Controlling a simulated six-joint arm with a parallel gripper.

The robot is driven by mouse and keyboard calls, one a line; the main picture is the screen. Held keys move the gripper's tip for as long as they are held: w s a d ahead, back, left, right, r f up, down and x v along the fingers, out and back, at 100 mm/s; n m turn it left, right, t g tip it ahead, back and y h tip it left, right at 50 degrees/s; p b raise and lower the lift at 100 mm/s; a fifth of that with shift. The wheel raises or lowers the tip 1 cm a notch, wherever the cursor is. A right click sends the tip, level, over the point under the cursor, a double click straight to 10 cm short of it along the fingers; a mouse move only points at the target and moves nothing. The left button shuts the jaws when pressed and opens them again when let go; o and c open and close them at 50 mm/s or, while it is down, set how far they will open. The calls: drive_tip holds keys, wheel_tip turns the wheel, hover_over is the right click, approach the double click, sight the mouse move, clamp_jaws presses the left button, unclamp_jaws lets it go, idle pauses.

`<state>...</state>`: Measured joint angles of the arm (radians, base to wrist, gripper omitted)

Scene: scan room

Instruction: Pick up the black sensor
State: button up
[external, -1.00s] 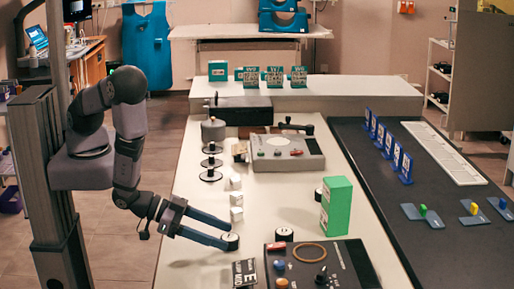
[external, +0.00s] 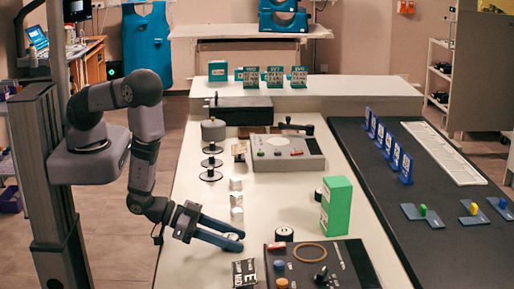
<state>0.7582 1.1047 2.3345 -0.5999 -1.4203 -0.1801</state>
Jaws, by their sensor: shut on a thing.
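My gripper (external: 242,241) is low over the near left part of the white table, with its two long blue fingers shut on a small round dark piece with a pale top (external: 231,238). It appears to be the black sensor, but the fingers hide most of it. I cannot tell whether it touches the table. A similar dark puck with a white top (external: 285,234) stands to the right, apart from the fingers. Another small round piece (external: 318,194) stands by the green box.
A green box (external: 336,205) stands upright to the right. A black control panel (external: 320,268) with knobs and a ring lies in front. Small white blocks (external: 236,199) and a dark labelled block (external: 244,272) are near my gripper. Stacked discs (external: 211,163) stand behind.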

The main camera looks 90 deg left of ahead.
sight(232, 237)
drive_tip(key=shift+r, duration=0.1)
drive_tip(key=shift+r+b, duration=0.4)
drive_tip(key=shift+r, duration=4.5)
drive_tip(key=w+a+r+n+y+p, duration=0.25)
drive_tip(key=w+a+r, duration=0.3)
drive_tip(key=w, duration=0.35)
drive_tip(key=w+a+r+n+y+p, duration=0.1)
drive_tip(key=w+a+r+n+y, duration=0.3)
drive_tip(key=w+a, duration=0.35)
drive_tip(key=w+d+r+m+h, duration=0.1)
drive_tip(key=w+d+r, duration=0.2)
drive_tip(key=w, duration=0.2)
drive_tip(key=w+d+r+m+h, duration=0.1)
drive_tip(key=w+d+r+m, duration=0.1)
drive_tip(key=w, duration=0.4)
drive_tip(key=shift+w+d+r, duration=0.3)
drive_tip(key=shift+d+r, duration=0.1)
drive_tip(key=shift+d, duration=0.5)
